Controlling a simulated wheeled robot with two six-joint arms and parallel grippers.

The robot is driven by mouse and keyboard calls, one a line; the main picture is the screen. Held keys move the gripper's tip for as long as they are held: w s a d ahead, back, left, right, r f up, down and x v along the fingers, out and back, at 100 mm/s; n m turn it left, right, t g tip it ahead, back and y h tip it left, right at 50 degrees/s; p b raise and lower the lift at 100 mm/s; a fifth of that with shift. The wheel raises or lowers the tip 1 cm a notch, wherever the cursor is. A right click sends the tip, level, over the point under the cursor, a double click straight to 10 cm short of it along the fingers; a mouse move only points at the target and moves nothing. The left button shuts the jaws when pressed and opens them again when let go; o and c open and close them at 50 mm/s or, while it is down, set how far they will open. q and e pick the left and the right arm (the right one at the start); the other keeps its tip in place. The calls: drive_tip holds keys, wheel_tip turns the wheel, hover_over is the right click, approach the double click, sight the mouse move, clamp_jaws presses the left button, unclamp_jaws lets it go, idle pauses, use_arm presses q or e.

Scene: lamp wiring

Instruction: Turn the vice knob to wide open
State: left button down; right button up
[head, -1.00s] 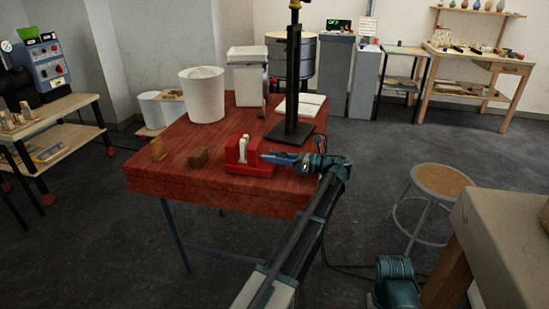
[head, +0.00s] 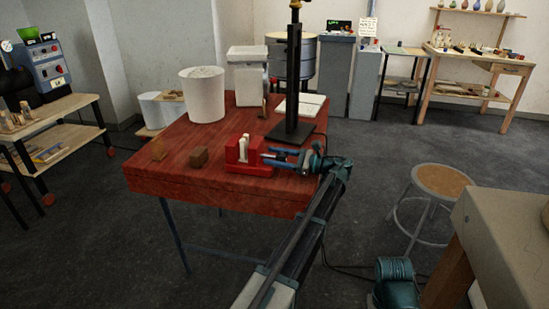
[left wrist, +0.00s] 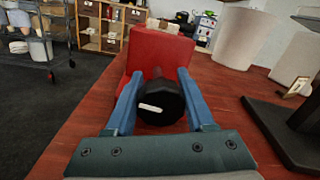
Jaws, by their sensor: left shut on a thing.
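The red vice (head: 235,165) stands on the red-brown table, with pale upright pieces (head: 244,146) at its jaws. In the left wrist view, the vice's red body (left wrist: 158,50) is straight ahead. Its round black knob (left wrist: 160,117) has a white mark lying nearly level, slightly tilted. My left gripper (head: 267,157) reaches the vice from the right. Its two blue fingers are shut on the knob, one on each side. The knob is too small to make out clearly in the head view. My right gripper is not in view.
A stool (head: 443,181) and another bench stand to the right.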

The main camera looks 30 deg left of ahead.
use_arm(q)
drive_tip(key=shift+w+n, duration=0.15)
drive_tip(key=shift+n, duration=0.25)
drive_tip(key=shift+c, duration=1.4)
unclamp_jaws()
